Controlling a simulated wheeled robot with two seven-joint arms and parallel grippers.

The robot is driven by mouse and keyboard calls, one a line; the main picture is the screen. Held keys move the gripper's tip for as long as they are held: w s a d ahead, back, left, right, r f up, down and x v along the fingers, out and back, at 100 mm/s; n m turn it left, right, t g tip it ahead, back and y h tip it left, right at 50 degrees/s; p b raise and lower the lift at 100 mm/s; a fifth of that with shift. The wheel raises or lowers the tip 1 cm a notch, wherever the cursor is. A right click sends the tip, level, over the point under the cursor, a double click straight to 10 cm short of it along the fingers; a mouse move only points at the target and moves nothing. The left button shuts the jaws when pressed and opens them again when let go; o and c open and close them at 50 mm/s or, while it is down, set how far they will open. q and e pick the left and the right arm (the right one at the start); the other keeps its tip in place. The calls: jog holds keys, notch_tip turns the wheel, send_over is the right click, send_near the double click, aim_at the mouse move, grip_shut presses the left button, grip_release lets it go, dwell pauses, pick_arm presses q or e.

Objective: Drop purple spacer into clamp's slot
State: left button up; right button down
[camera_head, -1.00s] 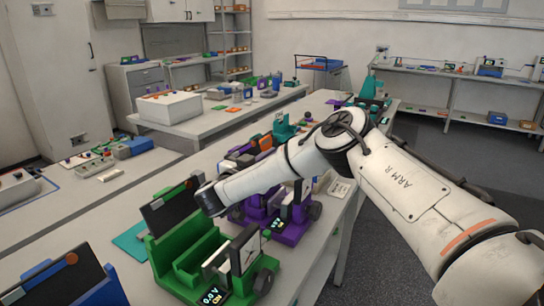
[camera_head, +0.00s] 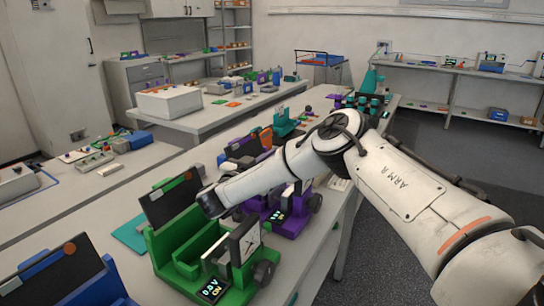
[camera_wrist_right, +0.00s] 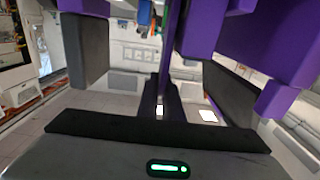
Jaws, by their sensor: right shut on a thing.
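In the right wrist view, my right gripper (camera_wrist_right: 164,98) has its dark fingers together at the centre, shut on a thin purple strip that looks like the purple spacer (camera_wrist_right: 172,40). Larger purple parts (camera_wrist_right: 245,40) stand close on the right of that view, probably the purple clamp. In the head view, the purple clamp device (camera_head: 289,222) with a small lit display stands on the bench, partly behind my right forearm. My right gripper is hidden there behind my wrist. Whether the spacer touches the slot cannot be told. My left gripper is out of view.
A green device (camera_head: 185,270) with a lit display stands nearer on the bench, and a blue one (camera_head: 95,290) at the lower left. Teal devices (camera_head: 284,124) stand farther along. Dark blocks (camera_wrist_right: 86,50) flank the fingers in the wrist view. Free floor lies to the right.

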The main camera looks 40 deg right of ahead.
jog(key=shift+f, duration=0.15)
jog(key=shift+f, duration=0.85)
dwell(0.5)
jog(key=c, duration=1.8)
grip_release()
jog(key=shift+c, duration=0.2)
notch_tip(320, 180, up, 10)
